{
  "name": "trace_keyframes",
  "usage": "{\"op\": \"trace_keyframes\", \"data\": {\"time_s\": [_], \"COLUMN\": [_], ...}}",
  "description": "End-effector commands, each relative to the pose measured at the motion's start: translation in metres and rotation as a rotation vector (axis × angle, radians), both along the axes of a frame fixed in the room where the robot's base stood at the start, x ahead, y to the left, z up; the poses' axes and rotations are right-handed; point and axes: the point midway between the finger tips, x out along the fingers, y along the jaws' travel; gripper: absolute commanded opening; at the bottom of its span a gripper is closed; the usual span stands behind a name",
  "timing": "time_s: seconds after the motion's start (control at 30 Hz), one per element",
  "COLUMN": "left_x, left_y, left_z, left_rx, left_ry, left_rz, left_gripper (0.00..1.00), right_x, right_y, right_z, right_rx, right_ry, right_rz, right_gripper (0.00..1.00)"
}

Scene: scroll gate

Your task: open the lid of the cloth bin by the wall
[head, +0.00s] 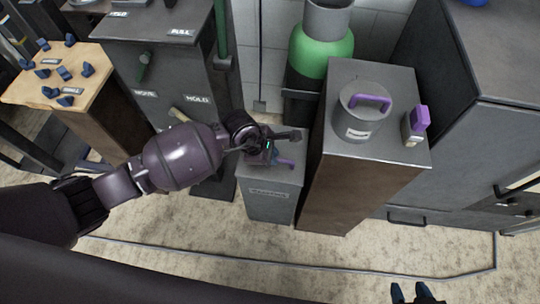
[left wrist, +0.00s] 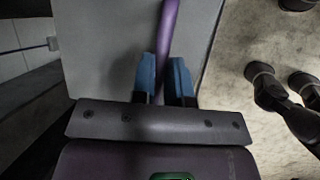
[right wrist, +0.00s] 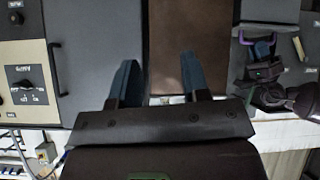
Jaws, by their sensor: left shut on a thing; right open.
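The cloth bin (head: 270,203) is a small grey box with a label on its front, standing on the floor against the taller brown-sided stand. Its grey lid (head: 291,177) looks flat and shut. A purple handle (head: 285,163) is on the lid, partly hidden by my left gripper (head: 271,150). In the left wrist view, my left gripper (left wrist: 166,78) is shut on the purple handle (left wrist: 168,35), its blue fingers on either side of the bar. My right gripper (head: 412,292) is open and empty at the bottom of the head view. It also shows open in the right wrist view (right wrist: 158,80).
The brown-sided stand (head: 345,190) right of the bin carries a grey pot with a purple handle (head: 362,116) and a small purple-topped block (head: 416,124). A green cylinder (head: 322,50) stands behind. A dark cabinet (head: 160,75) is left. Floor in front is clear except a thin cable (head: 300,268).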

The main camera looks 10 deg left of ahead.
Motion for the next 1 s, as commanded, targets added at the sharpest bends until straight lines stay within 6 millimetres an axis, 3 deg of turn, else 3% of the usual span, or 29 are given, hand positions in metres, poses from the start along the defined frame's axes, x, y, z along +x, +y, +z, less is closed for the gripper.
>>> {"op": "trace_keyframes", "data": {"time_s": [0.3,0.7,1.0], "left_x": [0.021,0.05,0.063], "left_y": [0.0,0.0,0.001], "left_z": [0.033,0.06,0.07], "left_rx": [0.002,0.001,0.0], "left_ry": [0.18,0.465,0.458], "left_rz": [0.001,0.002,0.003], "left_gripper": [0.0,0.0,0.0], "right_x": [-0.002,-0.01,0.002], "right_y": [-0.002,-0.002,0.001], "right_z": [0.003,-0.006,0.0], "right_rx": [0.012,0.003,0.002], "right_ry": [0.006,0.028,-0.004], "right_rz": [-0.016,-0.013,-0.001], "right_gripper": [0.43,0.43,0.43]}}
